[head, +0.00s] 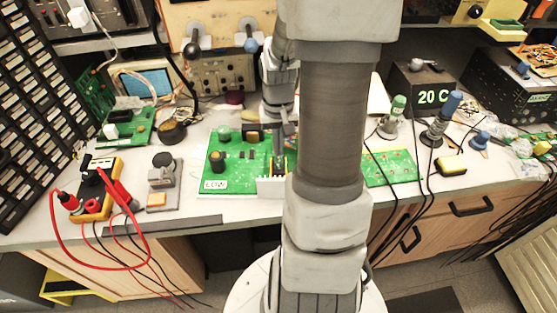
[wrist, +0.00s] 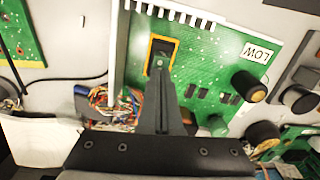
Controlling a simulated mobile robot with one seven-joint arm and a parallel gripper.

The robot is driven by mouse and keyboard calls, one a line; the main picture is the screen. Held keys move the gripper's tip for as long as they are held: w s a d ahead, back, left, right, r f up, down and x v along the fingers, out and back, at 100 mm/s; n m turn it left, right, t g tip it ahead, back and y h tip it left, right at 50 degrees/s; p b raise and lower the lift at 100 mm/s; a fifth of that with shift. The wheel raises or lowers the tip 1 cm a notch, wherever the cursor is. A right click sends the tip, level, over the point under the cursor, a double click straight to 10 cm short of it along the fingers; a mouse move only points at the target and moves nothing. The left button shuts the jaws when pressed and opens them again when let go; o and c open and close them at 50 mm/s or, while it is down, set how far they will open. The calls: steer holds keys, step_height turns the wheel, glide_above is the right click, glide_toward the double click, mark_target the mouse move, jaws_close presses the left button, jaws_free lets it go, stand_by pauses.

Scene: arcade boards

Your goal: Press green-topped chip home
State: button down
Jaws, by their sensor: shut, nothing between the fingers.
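The green circuit board (head: 232,180) lies on the bench left of my arm; it also shows in the wrist view (wrist: 205,63). A dark socket with a yellow-orange frame (wrist: 153,44) is on this board, next to a white comb-edged part (wrist: 117,50). My gripper (wrist: 160,62) is shut and empty, its fingertips over the framed socket. A small greenish patch shows at the fingertips; it may be the green-topped chip, but I cannot tell its seating or whether the fingers touch it. In the head view my arm partly covers this area.
A yellow multimeter (head: 95,190) with red leads is at the left. A second green board (head: 391,167) lies to the right, with cables beside it.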

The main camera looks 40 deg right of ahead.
steer(key=shift+f, duration=0.25)
stand_by(0.3)
steer(key=shift+f+b, duration=0.75)
steer(key=shift+b, duration=0.05)
steer(key=shift+r+p, duration=1.3)
steer(key=shift+r, duration=0.3)
